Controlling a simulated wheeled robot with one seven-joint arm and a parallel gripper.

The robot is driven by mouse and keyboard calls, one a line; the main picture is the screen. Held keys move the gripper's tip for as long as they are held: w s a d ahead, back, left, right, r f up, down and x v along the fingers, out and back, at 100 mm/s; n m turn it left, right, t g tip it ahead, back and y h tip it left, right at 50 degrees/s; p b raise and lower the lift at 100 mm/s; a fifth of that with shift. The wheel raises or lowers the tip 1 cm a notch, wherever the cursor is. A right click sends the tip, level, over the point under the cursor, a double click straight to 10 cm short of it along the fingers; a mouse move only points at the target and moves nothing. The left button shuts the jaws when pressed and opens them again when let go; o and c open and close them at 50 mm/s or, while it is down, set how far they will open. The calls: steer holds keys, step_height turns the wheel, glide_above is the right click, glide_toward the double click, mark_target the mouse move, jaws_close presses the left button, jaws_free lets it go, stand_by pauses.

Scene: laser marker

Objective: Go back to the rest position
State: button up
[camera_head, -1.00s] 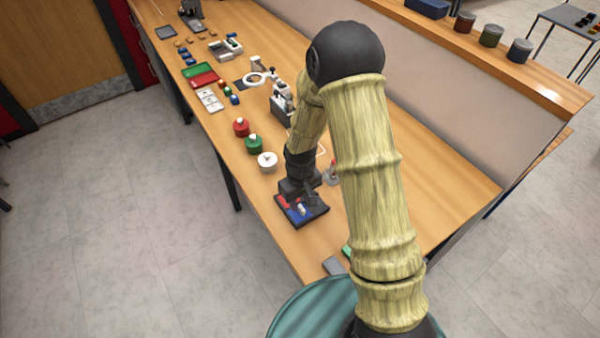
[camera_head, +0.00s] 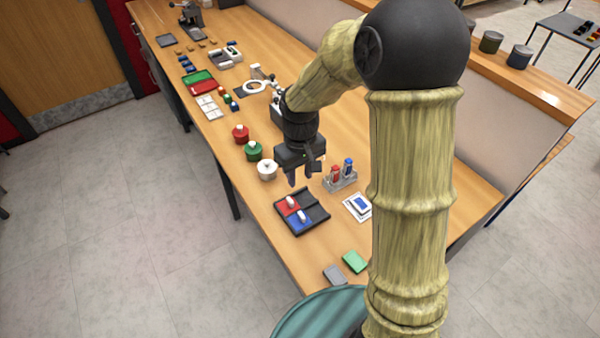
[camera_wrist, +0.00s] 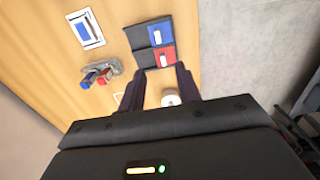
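My gripper (camera_head: 303,180) hangs above the wooden bench (camera_head: 262,210), pointing down, clear of the things below it. Its two fingers (camera_wrist: 159,90) stand apart in the wrist view with nothing between them. A dark tray (camera_head: 317,213) with red and blue compartments lies just below and in front of the gripper. One white piece (camera_head: 292,202) lies on the red compartment and another (camera_head: 302,216) on the blue one. The tray also shows ahead of the fingers in the wrist view (camera_wrist: 139,37).
A clear rack with red and blue bottles (camera_head: 340,179) stands right of the gripper. A white card with a blue pad (camera_head: 358,206) lies nearby. Red (camera_head: 240,133), green (camera_head: 254,151) and white (camera_head: 267,170) round pots line the left edge. Green (camera_head: 355,262) and grey (camera_head: 334,275) pads lie at the front.

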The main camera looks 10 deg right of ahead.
stand_by(0.4)
steer(key=s+d+r+m+t, duration=0.2)
steer(key=s+d+m, duration=0.3)
steer(key=s, duration=0.6)
steer(key=d, duration=0.2)
steer(key=shift+s+d+r+t, duration=0.3)
steer(key=shift+s+d+r, duration=0.05)
steer(key=shift+s, duration=0.05)
stand_by(2.0)
